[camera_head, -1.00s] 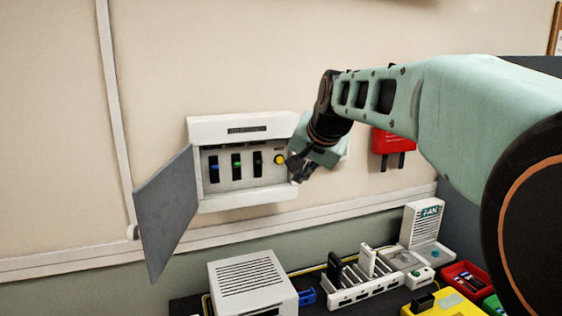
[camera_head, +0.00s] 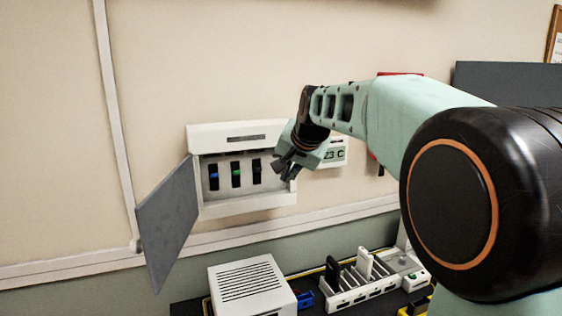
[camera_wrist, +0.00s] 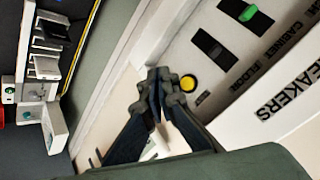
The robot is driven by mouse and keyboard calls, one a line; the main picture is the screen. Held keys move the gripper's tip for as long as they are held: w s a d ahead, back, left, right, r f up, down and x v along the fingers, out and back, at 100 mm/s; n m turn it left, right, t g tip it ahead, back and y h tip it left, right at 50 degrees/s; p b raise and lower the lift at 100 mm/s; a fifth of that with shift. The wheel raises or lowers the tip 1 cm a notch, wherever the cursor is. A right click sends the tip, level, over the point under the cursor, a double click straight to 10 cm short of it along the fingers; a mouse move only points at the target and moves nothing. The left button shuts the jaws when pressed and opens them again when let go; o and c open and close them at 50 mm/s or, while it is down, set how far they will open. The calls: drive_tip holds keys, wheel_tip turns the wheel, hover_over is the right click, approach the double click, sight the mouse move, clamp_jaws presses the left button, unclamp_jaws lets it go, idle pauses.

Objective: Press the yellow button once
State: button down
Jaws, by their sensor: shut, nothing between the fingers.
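The yellow button (camera_wrist: 188,82) shows in the wrist view on the breaker panel, just right of my fingertips. In the head view my gripper hides it. My gripper (camera_head: 283,170) is at the right end of the open breaker box (camera_head: 240,212); in the wrist view its closed fingertips (camera_wrist: 160,80) come together beside the button with nothing between them. I cannot tell whether they touch the panel. Left of the button are three black switches with blue, green and dark marks, the green one (camera_head: 236,173) in the middle.
The box's grey door (camera_head: 168,215) hangs open to the left. A thermostat (camera_head: 334,153) is on the wall right of my gripper. Below stand a white vented box (camera_head: 250,287) and a white rack (camera_head: 355,285) with upright phones.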

drive_tip(key=shift+w+a+p, duration=0.3)
drive_tip(key=shift+w+p, duration=0.1)
drive_tip(key=shift+w, duration=0.3)
drive_tip(key=shift+w+a+p, duration=0.25)
drive_tip(key=shift+w+p, duration=0.1)
drive_tip(key=shift+w, duration=0.35)
idle(0.4)
drive_tip(key=shift+w+a+p, duration=0.15)
drive_tip(key=shift+w+p, duration=0.2)
drive_tip(key=shift+w, duration=0.05)
drive_tip(key=shift+w+a+p, duration=0.2)
drive_tip(key=shift+w+p, duration=0.2)
idle(0.7)
drive_tip(key=shift+s+d+b, duration=0.35)
drive_tip(key=shift+s+b, duration=0.3)
drive_tip(key=shift+s, duration=0.15)
